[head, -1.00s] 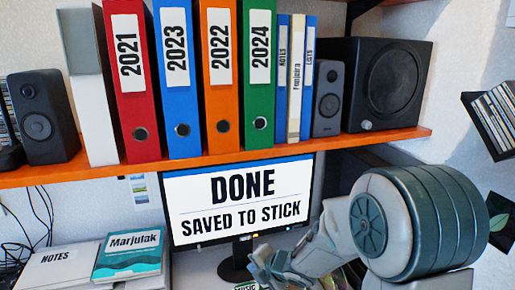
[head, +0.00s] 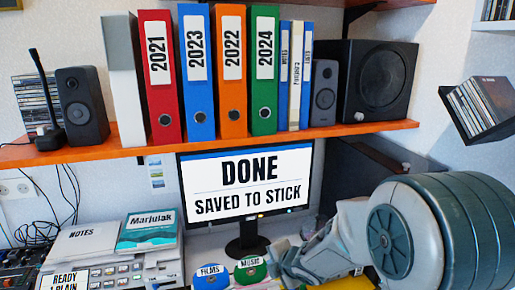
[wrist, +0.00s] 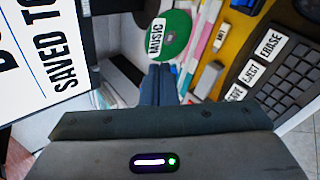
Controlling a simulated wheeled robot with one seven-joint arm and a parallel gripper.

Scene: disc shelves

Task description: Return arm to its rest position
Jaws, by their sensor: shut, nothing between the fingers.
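My gripper (wrist: 158,84) points over the desk in the wrist view, its two fingers together with nothing between them. In the head view my arm reaches in from the lower right, and the gripper end (head: 283,265) is low, in front of the desk items and right of the discs. A green disc labelled MUSIC (head: 250,268) lies beside a blue disc labelled FILMS (head: 211,277). The green disc (wrist: 165,35) also shows ahead of the fingers in the wrist view. The monitor (head: 247,185) reads DONE, SAVED TO STICK.
An orange shelf (head: 110,153) with binders and speakers runs above the monitor. A CD rack (head: 485,108) hangs at the right. Notebooks (head: 150,231) and a mixer stand at the left. A keyboard (wrist: 290,85) with labelled keys is at the right in the wrist view.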

